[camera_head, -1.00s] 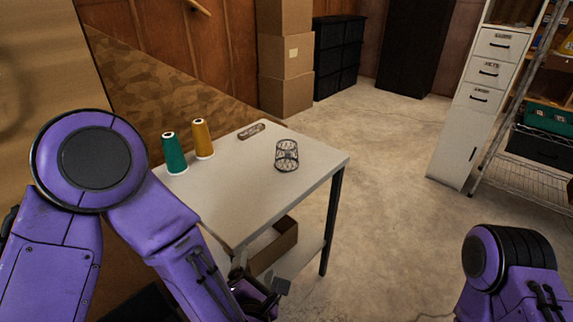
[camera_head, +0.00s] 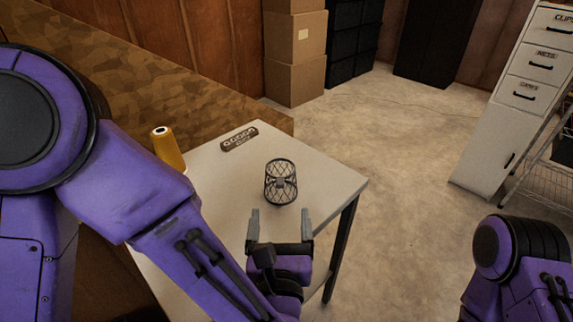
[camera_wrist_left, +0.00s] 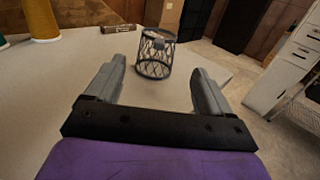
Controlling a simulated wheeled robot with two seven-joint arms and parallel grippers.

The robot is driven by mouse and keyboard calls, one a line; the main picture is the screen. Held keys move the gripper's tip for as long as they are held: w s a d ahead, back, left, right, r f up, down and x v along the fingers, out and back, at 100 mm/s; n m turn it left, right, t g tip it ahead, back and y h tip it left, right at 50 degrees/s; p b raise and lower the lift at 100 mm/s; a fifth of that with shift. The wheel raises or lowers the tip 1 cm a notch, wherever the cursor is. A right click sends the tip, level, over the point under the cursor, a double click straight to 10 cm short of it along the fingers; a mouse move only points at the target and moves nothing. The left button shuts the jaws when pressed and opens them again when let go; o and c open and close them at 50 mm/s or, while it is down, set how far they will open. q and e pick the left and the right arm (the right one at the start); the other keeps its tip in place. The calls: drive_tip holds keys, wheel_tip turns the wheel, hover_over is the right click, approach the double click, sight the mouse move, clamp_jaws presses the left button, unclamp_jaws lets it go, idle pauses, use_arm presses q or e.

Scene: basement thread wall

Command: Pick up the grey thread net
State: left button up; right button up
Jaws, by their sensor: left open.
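The grey thread net (camera_head: 281,182) is a dark mesh cylinder standing upright on the light table near its right side. In the left wrist view the net (camera_wrist_left: 155,55) stands ahead of my fingertips, roughly centred between them. My left gripper (camera_head: 280,222) is open and empty, just in front of the net on the near side. Its two fingers also show in the left wrist view (camera_wrist_left: 160,85), apart, with bare tabletop between them. My right gripper is out of view; only part of my right arm shows at the lower right.
The table (camera_head: 325,182) also holds a yellow thread cone (camera_head: 168,148) at the left and a small dark holed block (camera_head: 239,139) at the back. Cardboard boxes (camera_head: 295,55) and a labelled drawer cabinet (camera_head: 503,130) stand beyond. The floor right of the table is clear.

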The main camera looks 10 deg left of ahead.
sight(280, 188)
use_arm(q)
drive_tip(key=w, duration=0.3)
drive_tip(key=w+a, duration=0.1)
drive_tip(key=w, duration=0.2)
drive_tip(key=w+a, duration=0.1)
drive_tip(key=w, duration=0.2)
drive_tip(key=shift+w+f, duration=0.25)
drive_tip(key=shift+w, duration=0.15)
drive_tip(key=shift+s, duration=0.1)
drive_tip(key=c, duration=0.9)
drive_tip(key=shift+c, duration=0.3)
drive_tip(key=shift+r, duration=0.15)
